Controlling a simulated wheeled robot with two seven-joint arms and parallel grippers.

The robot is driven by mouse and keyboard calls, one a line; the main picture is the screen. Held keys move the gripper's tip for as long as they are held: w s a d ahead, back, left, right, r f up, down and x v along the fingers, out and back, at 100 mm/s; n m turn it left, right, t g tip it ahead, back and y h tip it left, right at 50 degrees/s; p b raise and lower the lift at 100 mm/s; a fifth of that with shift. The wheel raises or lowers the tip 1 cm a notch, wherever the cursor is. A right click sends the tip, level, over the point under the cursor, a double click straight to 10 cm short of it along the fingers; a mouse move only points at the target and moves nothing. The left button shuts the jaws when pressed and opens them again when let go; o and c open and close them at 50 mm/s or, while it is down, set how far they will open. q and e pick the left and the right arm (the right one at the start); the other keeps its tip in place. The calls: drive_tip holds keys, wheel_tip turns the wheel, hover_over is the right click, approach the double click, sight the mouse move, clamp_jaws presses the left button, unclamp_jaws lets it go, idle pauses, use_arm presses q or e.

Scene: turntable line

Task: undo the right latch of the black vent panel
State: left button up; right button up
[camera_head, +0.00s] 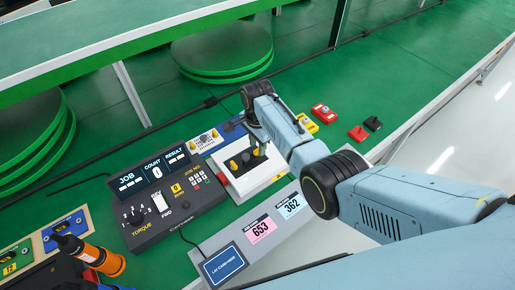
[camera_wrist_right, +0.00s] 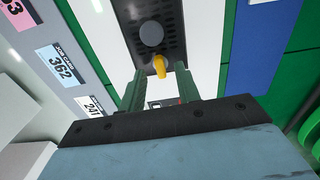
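The black vent panel (camera_head: 244,161) lies on a white unit near the middle of the head view. In the right wrist view the perforated panel (camera_wrist_right: 150,12) has a round dark knob (camera_wrist_right: 151,34). A yellow latch (camera_wrist_right: 159,66) sits at the panel's near edge there. My right gripper (camera_head: 260,150) is over the panel's right end. In the right wrist view its two fingers (camera_wrist_right: 160,76) are apart, with the yellow latch showing between their tips; I cannot tell whether they touch it. A yellow latch (camera_head: 233,165) also shows at the panel's left end.
A control console (camera_head: 160,212) with a display stands left of the unit. A grey strip with numbered cards (camera_head: 262,228) lies in front. Red and yellow boxes (camera_head: 322,114) sit behind my right arm.

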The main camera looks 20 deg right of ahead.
drive_tip(key=shift+f, duration=0.8)
drive_tip(key=shift+c, duration=0.4)
clamp_jaws()
